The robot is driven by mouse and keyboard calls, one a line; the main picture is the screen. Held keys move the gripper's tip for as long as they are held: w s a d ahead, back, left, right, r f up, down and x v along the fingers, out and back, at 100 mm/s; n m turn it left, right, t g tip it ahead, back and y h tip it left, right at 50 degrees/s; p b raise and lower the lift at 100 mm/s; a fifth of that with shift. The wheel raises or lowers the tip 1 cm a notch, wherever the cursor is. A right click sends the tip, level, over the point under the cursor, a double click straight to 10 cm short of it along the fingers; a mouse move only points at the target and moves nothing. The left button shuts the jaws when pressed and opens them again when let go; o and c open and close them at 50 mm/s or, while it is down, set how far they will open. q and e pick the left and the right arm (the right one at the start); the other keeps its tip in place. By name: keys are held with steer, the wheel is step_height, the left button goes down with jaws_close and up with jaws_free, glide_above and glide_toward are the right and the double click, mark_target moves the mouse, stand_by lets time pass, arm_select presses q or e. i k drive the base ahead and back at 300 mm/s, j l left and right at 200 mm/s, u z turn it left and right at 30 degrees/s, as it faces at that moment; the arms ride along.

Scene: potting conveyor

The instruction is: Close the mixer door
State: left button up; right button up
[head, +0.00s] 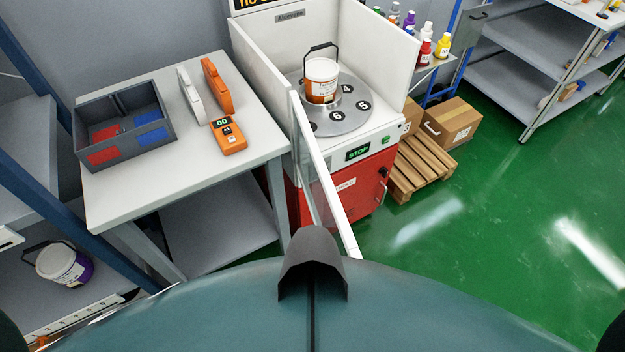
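The mixer (345,156) stands in the middle of the head view, with white walls above a red cabinet. Its door (326,178), a white frame with a clear pane, stands open. It is swung out from the mixer's left front edge toward me, and its lower part is partly hidden behind my body. Inside, a bucket (321,79) with a white lid, orange label and raised dark handle stands on a round grey turntable (346,121) with numbered spots. A green-lit STOP display (357,153) is on the mixer's front. Neither gripper is in view.
A table (185,190) left of the mixer holds a grey bin (112,166) and orange tools. Right of the mixer are a pallet (420,168), boxes (455,122) and shelves. The green floor at front right is clear. A purple-and-white bucket (62,264) is on a lower shelf at left.

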mark_target(326, 208)
steer(key=k+j, duration=0.25)
steer(key=k+j+z, duration=0.15)
steer(key=k, duration=0.3)
steer(key=k+j, duration=0.25)
steer(key=j+z, duration=0.1)
steer(key=j, duration=0.2)
steer(key=i, duration=0.05)
